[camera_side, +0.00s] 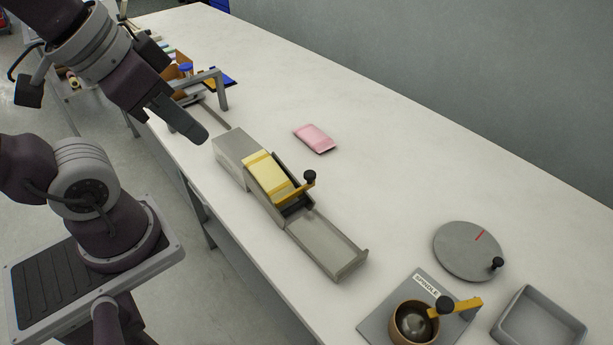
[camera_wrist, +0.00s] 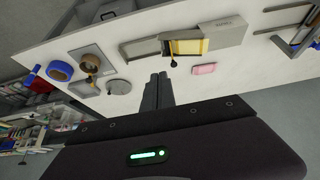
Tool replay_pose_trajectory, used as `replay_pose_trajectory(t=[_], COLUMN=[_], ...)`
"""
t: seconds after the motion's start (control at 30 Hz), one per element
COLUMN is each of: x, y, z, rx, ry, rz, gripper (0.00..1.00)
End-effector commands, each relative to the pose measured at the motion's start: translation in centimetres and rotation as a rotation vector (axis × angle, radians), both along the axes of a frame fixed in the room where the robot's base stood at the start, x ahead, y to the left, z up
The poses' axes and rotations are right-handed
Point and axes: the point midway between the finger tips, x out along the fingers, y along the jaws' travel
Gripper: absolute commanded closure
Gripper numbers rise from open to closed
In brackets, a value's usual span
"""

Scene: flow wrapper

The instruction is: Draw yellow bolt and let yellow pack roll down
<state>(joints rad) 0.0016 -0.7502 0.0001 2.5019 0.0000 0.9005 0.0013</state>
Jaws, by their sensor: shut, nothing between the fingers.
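The yellow pack (camera_side: 265,171) lies on the sloped chute (camera_side: 278,210) in the side view, and it also shows in the wrist view (camera_wrist: 186,47). The yellow bolt (camera_side: 296,194) with a black knob (camera_side: 309,177) lies across the chute just below the pack. A grey tray (camera_side: 327,247) extends from the chute's lower end and is empty. My gripper (camera_side: 201,136) is shut and empty, raised above the table to the upper left of the chute. In the wrist view its fingers (camera_wrist: 158,80) are together, apart from the chute.
A pink pack (camera_side: 315,139) lies on the table beyond the chute. A grey disc (camera_side: 469,251) with a black knob, a spindle plate with a brown cup (camera_side: 413,322) and a grey bin (camera_side: 540,322) stand at lower right. A grey frame (camera_side: 222,92) stands behind my gripper.

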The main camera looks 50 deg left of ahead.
Motion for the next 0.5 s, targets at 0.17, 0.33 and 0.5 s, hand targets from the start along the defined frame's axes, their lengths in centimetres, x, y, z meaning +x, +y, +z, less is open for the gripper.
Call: replay_pose_trajectory(t=[0.17,0.33,0.5], x=[-0.02,0.01,0.60], y=[0.00,0.01,0.00], z=[0.01,0.04,0.17], rx=[0.000,0.000,-0.008], ry=[-0.001,-0.002,0.011], rz=[-0.001,0.001,0.006], gripper=[1.00,1.00,0.80])
